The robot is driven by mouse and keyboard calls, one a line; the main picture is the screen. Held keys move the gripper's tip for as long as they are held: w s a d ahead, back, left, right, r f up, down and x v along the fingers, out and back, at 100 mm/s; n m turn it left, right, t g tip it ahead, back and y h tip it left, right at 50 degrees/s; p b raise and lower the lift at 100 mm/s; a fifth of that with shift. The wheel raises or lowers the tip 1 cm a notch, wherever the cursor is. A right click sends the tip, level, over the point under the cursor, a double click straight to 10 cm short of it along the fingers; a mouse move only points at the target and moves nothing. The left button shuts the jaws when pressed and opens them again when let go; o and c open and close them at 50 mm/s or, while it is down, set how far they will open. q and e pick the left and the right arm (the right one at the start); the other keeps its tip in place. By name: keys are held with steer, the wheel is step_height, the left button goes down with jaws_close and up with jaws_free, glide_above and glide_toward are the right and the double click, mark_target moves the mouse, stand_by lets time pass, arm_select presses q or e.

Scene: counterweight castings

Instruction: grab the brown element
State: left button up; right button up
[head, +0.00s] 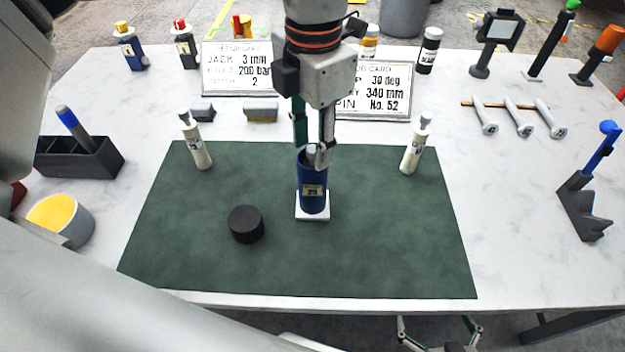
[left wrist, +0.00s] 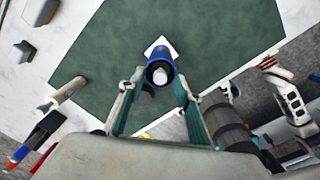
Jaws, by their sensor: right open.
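I see no plainly brown part; the nearest in colour is a thin tan bar (head: 473,103) by the grey pins at the right. A blue cylinder (head: 314,198) with a label and an open top stands upright on a white square base (head: 301,213) on the green mat. A pale piece shows in its mouth. My left gripper (head: 315,152) points down at the cylinder's top, fingers apart; the left wrist view shows the cylinder (left wrist: 160,63) between and beyond the fingers. I cannot tell whether they touch it. My right gripper (head: 440,330) is open and empty below the table's front edge.
A black disc (head: 246,224) lies on the green mat (head: 380,250). Two cream posts (head: 199,150) (head: 412,150) stand near its back corners. Sign cards (head: 237,68) (head: 374,92) stand behind. A dark grey bin (head: 85,158) is at left, a blue-handled grey bracket (head: 583,205) at right. The mat's front right is clear.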

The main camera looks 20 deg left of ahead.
arm_select(q)
steer(key=shift+f, duration=0.2)
jaws_close()
steer(key=shift+r, duration=0.2)
